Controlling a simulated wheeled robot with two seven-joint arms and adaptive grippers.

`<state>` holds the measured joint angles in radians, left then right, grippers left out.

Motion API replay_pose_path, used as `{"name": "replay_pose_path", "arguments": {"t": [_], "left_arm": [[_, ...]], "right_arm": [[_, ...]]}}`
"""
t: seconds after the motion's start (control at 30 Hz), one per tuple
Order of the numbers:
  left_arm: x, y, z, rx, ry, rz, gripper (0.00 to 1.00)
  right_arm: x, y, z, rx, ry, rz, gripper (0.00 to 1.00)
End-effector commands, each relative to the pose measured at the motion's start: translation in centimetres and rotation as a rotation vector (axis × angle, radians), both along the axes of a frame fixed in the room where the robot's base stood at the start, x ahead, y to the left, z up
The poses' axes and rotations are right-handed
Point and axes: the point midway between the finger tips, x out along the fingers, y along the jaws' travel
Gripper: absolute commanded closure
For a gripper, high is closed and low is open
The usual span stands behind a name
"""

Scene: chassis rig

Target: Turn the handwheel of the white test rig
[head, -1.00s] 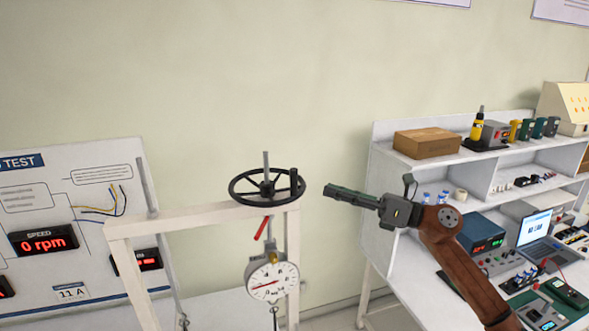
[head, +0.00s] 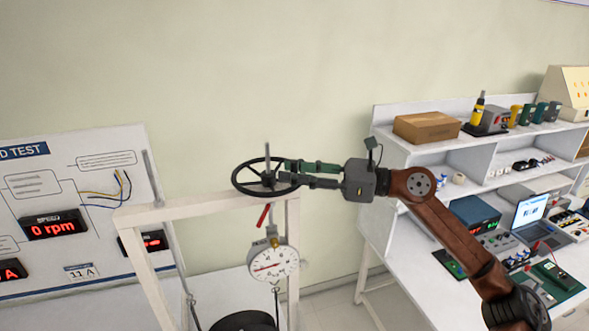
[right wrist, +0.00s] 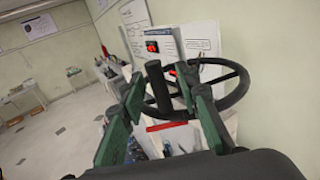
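The black handwheel (head: 236,180) lies flat on top of the white test rig's frame (head: 205,204), with a thin grey spindle at its hub. My right gripper (head: 284,172) reaches in from the right, its fingers over the wheel's right rim. In the right wrist view, the wheel's upright black handle (right wrist: 157,85) stands between my two green fingers. Gaps show on both sides, so the gripper looks open around the handle. In the head view the fingers mostly hide the handle. My left gripper is in neither view.
A round dial gauge (head: 274,261) hangs under the wheel, near a red lever (head: 263,215). A display panel (head: 70,195) stands at the left. A white workbench (head: 400,245) with a shelf, a cardboard box (head: 426,127) and a laptop (head: 532,220) is at the right.

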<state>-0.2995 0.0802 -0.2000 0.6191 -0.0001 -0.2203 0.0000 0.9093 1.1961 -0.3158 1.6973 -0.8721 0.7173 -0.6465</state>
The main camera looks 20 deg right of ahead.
Motion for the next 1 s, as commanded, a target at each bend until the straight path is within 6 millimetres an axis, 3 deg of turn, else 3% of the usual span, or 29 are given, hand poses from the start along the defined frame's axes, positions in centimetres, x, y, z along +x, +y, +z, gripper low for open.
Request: {"name": "replay_pose_path", "arguments": {"t": [0.2,0.6,1.0], "left_arm": [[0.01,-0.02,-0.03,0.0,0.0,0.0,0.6],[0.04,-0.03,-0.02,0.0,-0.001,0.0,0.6],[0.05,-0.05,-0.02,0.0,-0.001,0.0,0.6]], "right_arm": [[0.02,0.0,-0.06,0.0,0.001,0.0,0.72],[0.01,-0.02,-0.06,0.0,0.001,0.0,0.99],[0.01,-0.03,-0.04,0.0,0.001,0.0,1.0]]}}
